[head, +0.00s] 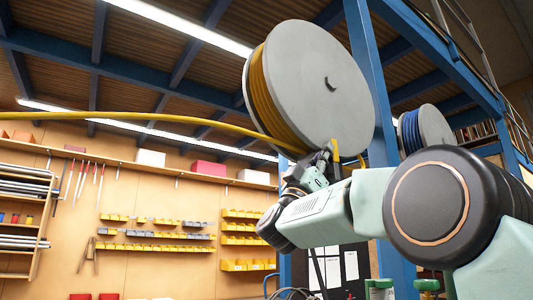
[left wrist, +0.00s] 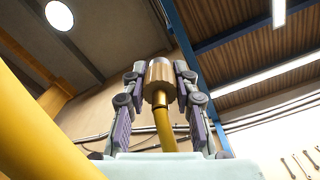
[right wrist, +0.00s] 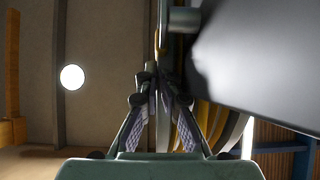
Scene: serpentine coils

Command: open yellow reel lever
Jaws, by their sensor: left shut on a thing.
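The large reel has a grey disc (head: 328,88) with yellow hose (head: 262,88) wound behind it. A short yellow lever (head: 336,151) shows at the lower edge of the disc. My right gripper (head: 322,160) is beside it, just under the disc. In the right wrist view a narrow yellow strip (right wrist: 161,42) rises beyond the fingertips of my right gripper (right wrist: 153,78). The fingers lean close together; whether they touch the lever is hidden. In the left wrist view my left gripper (left wrist: 160,75) is shut on the brass fitting (left wrist: 159,80) of a yellow hose.
A yellow hose run (head: 130,117) stretches from the reel to the left edge. A blue post (head: 372,85) stands right behind the reel. A smaller reel with blue hose (head: 425,128) is further right. Shelves with yellow bins (head: 155,233) line the back wall.

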